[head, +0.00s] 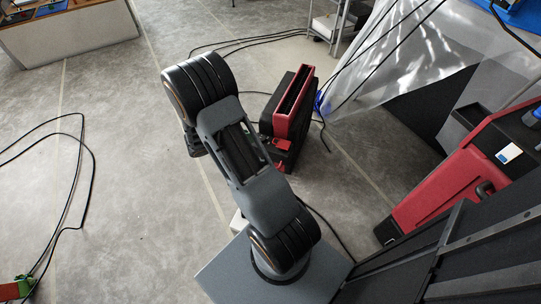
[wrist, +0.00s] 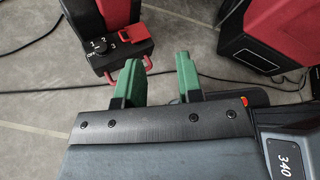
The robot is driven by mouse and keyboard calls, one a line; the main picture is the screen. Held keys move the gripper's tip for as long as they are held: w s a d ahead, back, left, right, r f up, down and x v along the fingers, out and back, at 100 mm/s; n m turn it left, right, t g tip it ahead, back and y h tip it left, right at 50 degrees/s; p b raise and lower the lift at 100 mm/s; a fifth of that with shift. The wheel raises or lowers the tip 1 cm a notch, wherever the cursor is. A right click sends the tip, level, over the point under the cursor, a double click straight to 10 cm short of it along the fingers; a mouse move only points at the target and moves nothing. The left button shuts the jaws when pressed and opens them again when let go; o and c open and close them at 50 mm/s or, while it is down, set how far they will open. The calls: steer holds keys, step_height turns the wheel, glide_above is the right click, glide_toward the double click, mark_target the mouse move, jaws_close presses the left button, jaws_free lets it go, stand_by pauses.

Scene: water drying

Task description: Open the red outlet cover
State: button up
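In the wrist view a black and red machine (wrist: 110,30) stands at the upper left, with a dial marked with numbers on its front. Small red parts, one of which may be the outlet cover (wrist: 147,65), sit at its lower front; I cannot tell which is the cover. My gripper (wrist: 157,69) has two green fingers set apart, with floor visible between them, and it holds nothing. The fingers point toward the machine; the left one is close to its lower front, contact unclear. In the head view the machine (head: 293,103) stands beyond my arm, its red front part partly hidden.
Another black and red machine (wrist: 262,40) stands at the right of the wrist view. A large red and black unit (head: 445,190) stands at the right of the head view. Black cables (head: 70,170) lie on the grey floor. Plastic sheeting (head: 415,45) hangs at the upper right.

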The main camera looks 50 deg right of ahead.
mark_target(271, 148)
steer(key=w+d+f+n+t+h+b, duration=0.1)
steer(key=d+f+n+t+b, duration=0.15)
steer(key=f+n, duration=0.45)
steer(key=w+d+f+n+t+h+b, duration=0.1)
steer(key=w+f+n+h+b, duration=0.15)
steer(key=f, duration=0.85)
steer(key=shift+y, duration=0.35)
steer(key=b+x, duration=0.1)
steer(key=x, duration=0.3)
steer(key=b+x, duration=0.2)
steer(key=x, duration=0.2)
steer(key=b+x, duration=0.1)
steer(key=x, duration=0.3)
steer(key=shift+s+a+f, duration=0.1)
steer(key=shift+s+f, duration=0.2)
steer(key=shift+s, duration=0.1)
steer(key=shift+d+n+b, duration=0.25)
steer(key=shift+d+b, duration=0.1)
steer(key=shift+d, duration=0.3)
steer(key=shift+c, duration=0.4)
steer(key=shift+f, duration=0.1)
jaws_close()
